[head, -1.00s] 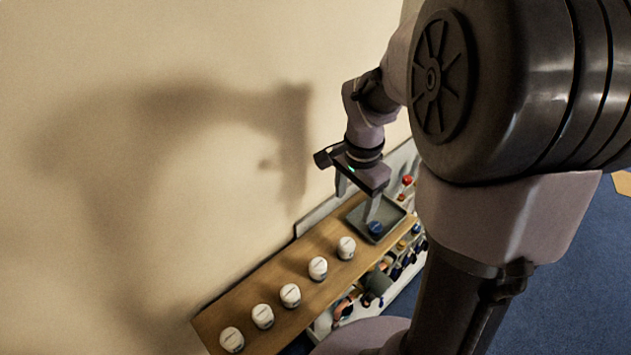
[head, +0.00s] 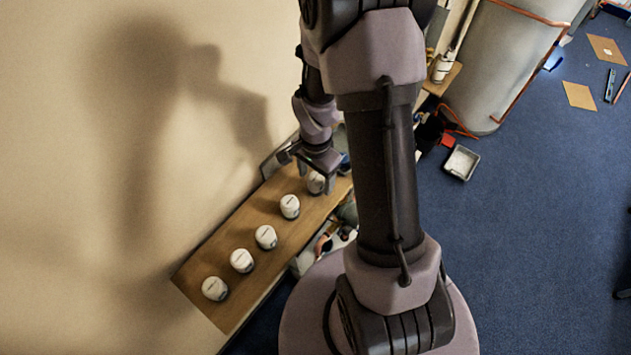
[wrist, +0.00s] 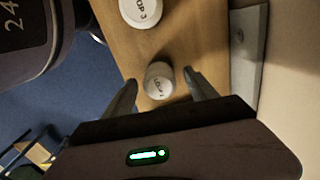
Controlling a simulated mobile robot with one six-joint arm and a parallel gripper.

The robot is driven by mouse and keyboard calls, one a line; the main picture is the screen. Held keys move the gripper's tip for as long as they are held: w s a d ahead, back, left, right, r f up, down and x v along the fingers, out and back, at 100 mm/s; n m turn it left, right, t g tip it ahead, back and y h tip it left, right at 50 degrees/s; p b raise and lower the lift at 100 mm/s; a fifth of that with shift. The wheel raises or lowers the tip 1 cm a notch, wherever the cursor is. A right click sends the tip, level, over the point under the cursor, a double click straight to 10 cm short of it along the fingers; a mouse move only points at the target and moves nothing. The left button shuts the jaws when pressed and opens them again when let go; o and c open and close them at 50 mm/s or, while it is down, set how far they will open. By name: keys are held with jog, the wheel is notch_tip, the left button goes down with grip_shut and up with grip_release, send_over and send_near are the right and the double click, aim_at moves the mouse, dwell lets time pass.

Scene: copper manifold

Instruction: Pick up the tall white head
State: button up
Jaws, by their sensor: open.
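Several white heads stand in a row on a wooden shelf (head: 225,303). The top one in the row (head: 315,184) is partly hidden by my gripper (head: 306,171). The others, such as the second one (head: 290,206) and the bottom one (head: 215,288), stand clear. In the wrist view my gripper (wrist: 160,79) is open, with a white head (wrist: 158,81) showing between its fingertips and no grip on it. A second, larger-looking white head (wrist: 141,10) is cut off by the top edge. I cannot tell from the head view which head is tallest.
The wall (head: 80,150) runs close along the shelf's left side. A grey tray (wrist: 247,50) lies beside the head in the wrist view. Blue floor (head: 540,230) is open to the right, with a small pale tray (head: 461,162) and a large grey cylinder (head: 505,60).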

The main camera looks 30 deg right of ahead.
jog(key=shift+r, duration=0.1)
grip_shut()
